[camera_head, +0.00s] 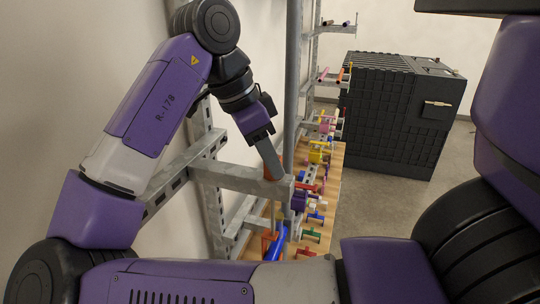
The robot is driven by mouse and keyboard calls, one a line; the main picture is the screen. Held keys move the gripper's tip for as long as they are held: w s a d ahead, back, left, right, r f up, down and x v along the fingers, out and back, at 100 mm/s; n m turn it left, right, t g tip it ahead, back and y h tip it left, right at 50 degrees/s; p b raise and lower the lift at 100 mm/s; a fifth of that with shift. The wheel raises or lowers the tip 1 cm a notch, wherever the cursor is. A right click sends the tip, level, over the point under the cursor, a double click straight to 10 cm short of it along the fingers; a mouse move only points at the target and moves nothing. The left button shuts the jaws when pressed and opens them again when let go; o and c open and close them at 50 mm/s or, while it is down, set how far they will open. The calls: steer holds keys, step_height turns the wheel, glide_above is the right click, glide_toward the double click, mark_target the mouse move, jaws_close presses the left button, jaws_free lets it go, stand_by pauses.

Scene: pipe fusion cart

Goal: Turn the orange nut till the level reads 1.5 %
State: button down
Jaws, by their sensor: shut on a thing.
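My gripper (259,132) is at upper centre, pointing down and right, beside the grey upright post. Its dark jaws are shut on the upper end of a grey bar-like piece (267,153). The lower end of that piece meets a small orange-brown part (273,174) by the grey bracket arm; this may be the orange nut, but it is too small to be sure. I cannot tell whether the two touch. No level or reading can be made out in this view.
A grey horizontal bracket arm (225,177) runs just below my gripper, and a grey upright post (291,85) stands close to its right. A wooden board (329,185) holds several coloured clamps and fittings. A large black cabinet (392,112) stands at right, with free floor (375,210) before it.

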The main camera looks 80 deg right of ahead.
steer(key=n+t+h+p, duration=0.1)
steer(key=n, duration=0.2)
steer(key=shift+a+n, duration=0.1)
steer(key=shift+n, duration=0.3)
steer(key=n+t, duration=0.1)
steer(key=n, duration=0.2)
steer(key=shift+s+n+h, duration=0.15)
steer(key=shift+n+h, duration=0.15)
steer(key=n+t, duration=0.1)
steer(key=n, duration=0.2)
steer(key=shift+n+t, duration=0.3)
steer(key=n+t, duration=0.1)
steer(key=n, duration=0.3)
steer(key=shift+s+t, duration=0.2)
steer(key=shift+t, duration=0.2)
steer(key=n+t+y, duration=0.1)
steer(key=n, duration=0.4)
steer(key=shift+s, duration=0.1)
steer(key=n+t+y, duration=0.1)
steer(key=n, duration=0.2)
steer(key=shift+n, duration=0.3)
steer(key=n, duration=0.1)
steer(key=n+y, duration=0.1)
steer(key=n, duration=0.1)
steer(key=shift+d+n+t, duration=0.25)
steer(key=shift+n+t, duration=0.15)
steer(key=shift+s+d+n+y, duration=0.1)
steer(key=shift+n+y, duration=0.9)
steer(key=shift+n, duration=1)
